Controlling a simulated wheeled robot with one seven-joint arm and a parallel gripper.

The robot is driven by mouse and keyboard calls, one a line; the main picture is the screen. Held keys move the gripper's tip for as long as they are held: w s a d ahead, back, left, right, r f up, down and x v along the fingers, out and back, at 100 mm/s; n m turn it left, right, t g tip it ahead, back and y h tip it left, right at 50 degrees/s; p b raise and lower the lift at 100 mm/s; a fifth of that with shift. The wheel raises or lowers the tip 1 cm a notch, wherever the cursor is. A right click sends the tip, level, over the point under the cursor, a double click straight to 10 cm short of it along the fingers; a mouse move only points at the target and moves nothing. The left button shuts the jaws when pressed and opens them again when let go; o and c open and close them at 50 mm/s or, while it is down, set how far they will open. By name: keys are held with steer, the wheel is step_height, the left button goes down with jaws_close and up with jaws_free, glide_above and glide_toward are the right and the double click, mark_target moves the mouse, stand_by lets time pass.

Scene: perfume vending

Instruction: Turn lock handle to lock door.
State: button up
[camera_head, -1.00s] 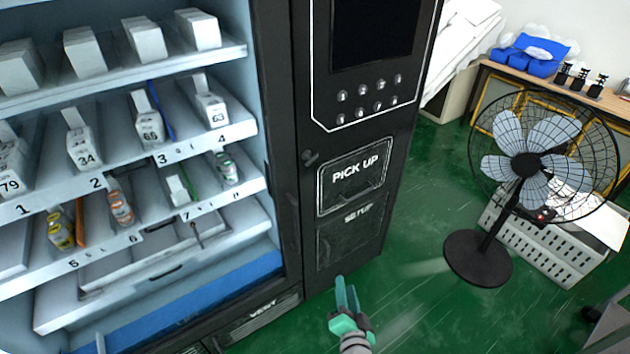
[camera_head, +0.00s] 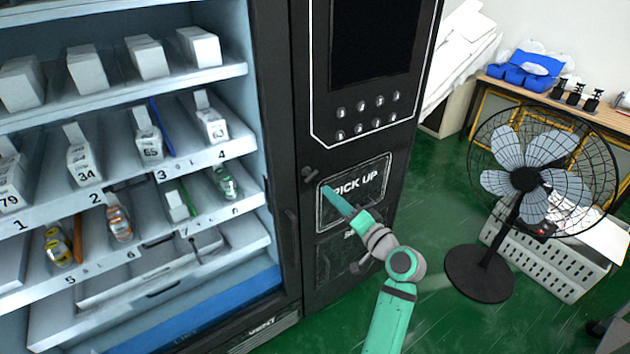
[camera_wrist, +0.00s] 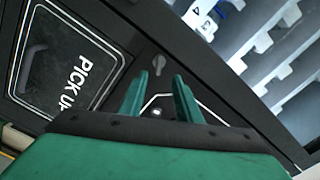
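The lock handle (camera_head: 309,174) is a small dark knob with a lever on the black front of the vending machine, left of the PICK UP panel. In the wrist view the handle (camera_wrist: 158,64) shows just beyond and between my fingertips. My gripper (camera_head: 328,192) is in front of the PICK UP panel, a little below and right of the handle. In the wrist view my green fingers (camera_wrist: 160,80) stand apart with nothing between them. The door (camera_head: 285,215) of the machine is the black framed part left of the handle.
The PICK UP panel (camera_head: 356,190) is behind my gripper. Shelves (camera_head: 140,186) with boxes and bottles fill the left side. A black fan (camera_head: 525,178) stands on the green floor at right. Floor between machine and fan is clear.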

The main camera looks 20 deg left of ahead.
mark_target(313, 178)
steer(key=x, duration=1)
steer(key=shift+d, duration=0.1)
steer(key=shift+w, duration=0.1)
jaws_close()
